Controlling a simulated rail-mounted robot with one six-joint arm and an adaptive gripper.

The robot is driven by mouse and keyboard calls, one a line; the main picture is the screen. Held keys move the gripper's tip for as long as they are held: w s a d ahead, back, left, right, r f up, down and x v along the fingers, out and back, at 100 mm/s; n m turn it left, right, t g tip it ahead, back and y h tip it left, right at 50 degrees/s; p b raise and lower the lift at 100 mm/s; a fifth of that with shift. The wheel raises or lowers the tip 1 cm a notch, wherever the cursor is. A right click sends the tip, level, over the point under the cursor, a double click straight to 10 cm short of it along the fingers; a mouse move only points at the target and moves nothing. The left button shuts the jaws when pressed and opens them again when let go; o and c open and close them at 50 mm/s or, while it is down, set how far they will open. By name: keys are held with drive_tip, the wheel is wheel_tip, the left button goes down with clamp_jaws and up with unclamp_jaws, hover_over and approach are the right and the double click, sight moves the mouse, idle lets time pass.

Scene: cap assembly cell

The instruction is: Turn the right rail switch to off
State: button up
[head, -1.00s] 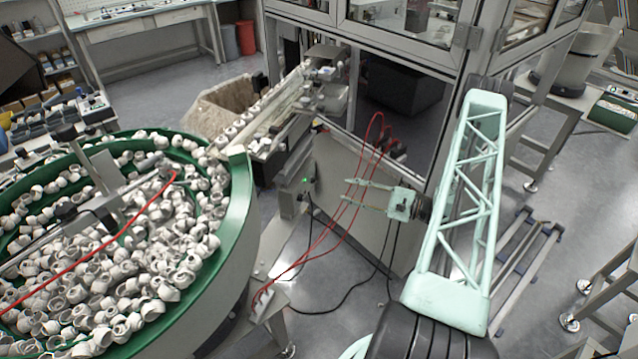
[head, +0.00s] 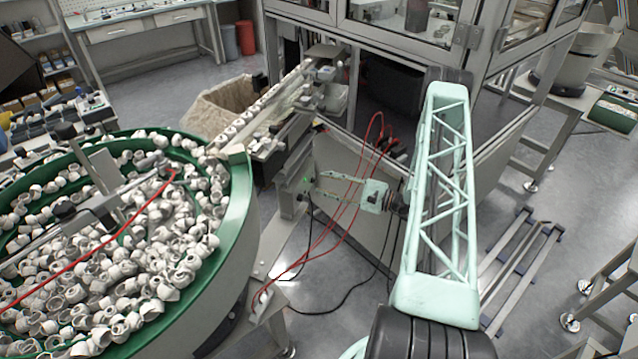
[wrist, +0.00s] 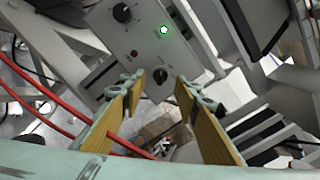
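A grey control box (wrist: 180,50) with a lit green lamp (wrist: 164,30) fills the upper middle of the wrist view. It carries one black rotary knob (wrist: 121,12) at the upper left and another black switch knob (wrist: 160,78) at its lower edge. No readable label shows which is the right rail switch. My gripper (wrist: 160,84) is open and empty, its fingertips on either side of the lower knob in the picture; contact cannot be told. In the head view my gripper (head: 316,187) points left at the box, whose green lamp (head: 306,180) shows by the fingertips.
Red cables (head: 345,205) hang around my gripper and also cross the left of the wrist view (wrist: 55,97). The green-rimmed bowl (head: 240,200) full of white caps stands at left. A linear rail (head: 262,110) lies behind the box; a grey panel (head: 340,160) stands beside my gripper.

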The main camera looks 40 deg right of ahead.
sight(313, 180)
drive_tip(key=shift+x, duration=1.35)
drive_tip(key=shift+c, duration=0.2)
drive_tip(key=c, duration=0.8)
